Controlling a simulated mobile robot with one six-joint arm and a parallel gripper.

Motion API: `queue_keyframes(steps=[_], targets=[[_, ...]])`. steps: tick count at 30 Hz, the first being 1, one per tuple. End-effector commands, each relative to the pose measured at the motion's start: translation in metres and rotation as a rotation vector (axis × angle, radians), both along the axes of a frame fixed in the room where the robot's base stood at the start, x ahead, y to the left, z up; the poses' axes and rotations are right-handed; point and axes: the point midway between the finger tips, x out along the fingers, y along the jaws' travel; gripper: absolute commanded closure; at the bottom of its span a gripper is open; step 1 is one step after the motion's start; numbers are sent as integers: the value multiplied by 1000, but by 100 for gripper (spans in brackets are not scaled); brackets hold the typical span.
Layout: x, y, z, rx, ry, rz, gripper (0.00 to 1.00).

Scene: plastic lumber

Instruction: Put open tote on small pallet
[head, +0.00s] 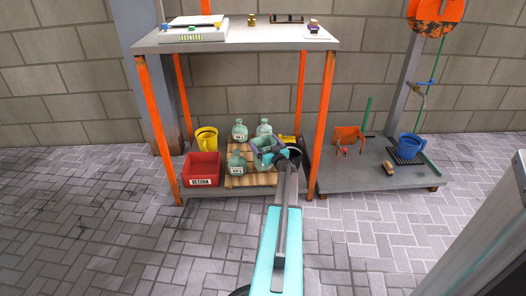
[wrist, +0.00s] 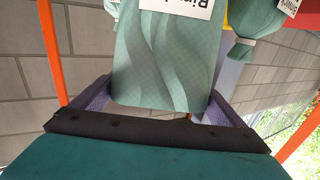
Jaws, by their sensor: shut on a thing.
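I cannot tell whether tote and pallet touch.
Teal labelled sacks (head: 236,163) stand on or by the pallet. A red RETURN bin (head: 202,170) and yellow bucket (head: 206,139) are left. Orange posts (head: 321,125) and the upper shelf (head: 235,36) frame the space. A low platform (head: 370,178) with a blue bucket (head: 410,145) is right.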

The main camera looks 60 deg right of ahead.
Motion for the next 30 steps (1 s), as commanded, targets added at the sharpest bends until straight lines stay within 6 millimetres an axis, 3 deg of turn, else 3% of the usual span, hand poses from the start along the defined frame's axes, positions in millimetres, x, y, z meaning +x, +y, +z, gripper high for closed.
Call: queue_keyframes(steps=[14,30], targets=[[6,-3,0,0,-2,1,58],[6,-4,-35,0,-2,1,58]])
